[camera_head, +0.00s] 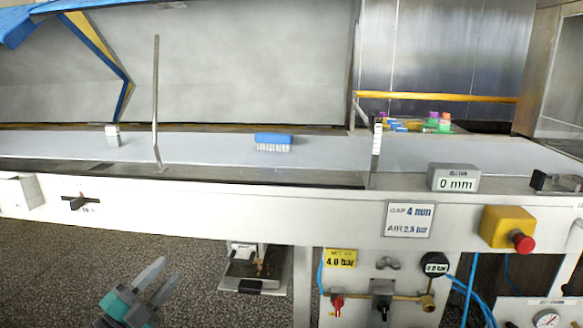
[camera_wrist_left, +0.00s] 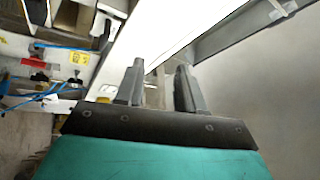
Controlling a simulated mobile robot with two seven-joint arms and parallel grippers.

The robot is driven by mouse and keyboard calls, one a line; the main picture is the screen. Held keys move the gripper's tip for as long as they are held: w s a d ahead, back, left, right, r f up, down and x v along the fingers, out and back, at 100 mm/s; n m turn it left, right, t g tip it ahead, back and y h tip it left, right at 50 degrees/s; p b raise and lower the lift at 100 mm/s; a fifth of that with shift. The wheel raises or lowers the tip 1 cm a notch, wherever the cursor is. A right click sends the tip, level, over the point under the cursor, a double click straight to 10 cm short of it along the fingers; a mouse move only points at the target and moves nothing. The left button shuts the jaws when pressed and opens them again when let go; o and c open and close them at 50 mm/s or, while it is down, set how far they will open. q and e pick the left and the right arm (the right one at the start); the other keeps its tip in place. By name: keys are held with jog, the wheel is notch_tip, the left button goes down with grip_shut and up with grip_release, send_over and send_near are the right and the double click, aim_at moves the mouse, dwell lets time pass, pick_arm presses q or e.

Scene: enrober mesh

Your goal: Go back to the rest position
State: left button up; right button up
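My left gripper (camera_head: 157,279) shows at the lower left of the head view, in front of the machine and below its front rail, over the speckled floor. Its two grey fingers are apart with nothing between them. The left wrist view shows the same open fingers (camera_wrist_left: 160,88), with the machine's white rail behind them. My right gripper is in neither view.
The machine's white front rail (camera_head: 260,216) spans the head view. A blue brush (camera_head: 273,139) lies on the grey belt (camera_head: 330,158). A yellow box with a red button (camera_head: 523,242) sits at the right. Valves and blue hoses hang below. Floor (camera_head: 60,275) at lower left is clear.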

pick_arm(q)
jog(key=s+d+f+n+g+y, duration=0.4)
jog(key=s+d+f+n, duration=0.2)
jog(key=s+f+n, duration=0.4)
jog(key=s+d+f+n+g+y, duration=0.35)
jog(key=s+d+f+n, duration=0.3)
jog(key=s, duration=0.55)
jog(key=s+a+r+n+y+p, duration=0.1)
jog(key=s+a+r+p, duration=0.1)
jog(key=r+p, duration=0.7)
jog(key=a+p, duration=0.1)
jog(key=p, duration=0.3)
jog(key=shift+s+y+p, duration=0.2)
jog(key=shift+y+p, duration=0.15)
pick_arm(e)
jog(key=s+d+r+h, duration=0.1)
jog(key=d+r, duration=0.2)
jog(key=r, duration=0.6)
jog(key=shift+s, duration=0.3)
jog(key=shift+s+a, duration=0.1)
pick_arm(q)
jog(key=shift+o, duration=0.3)
jog(key=shift+f, duration=0.1)
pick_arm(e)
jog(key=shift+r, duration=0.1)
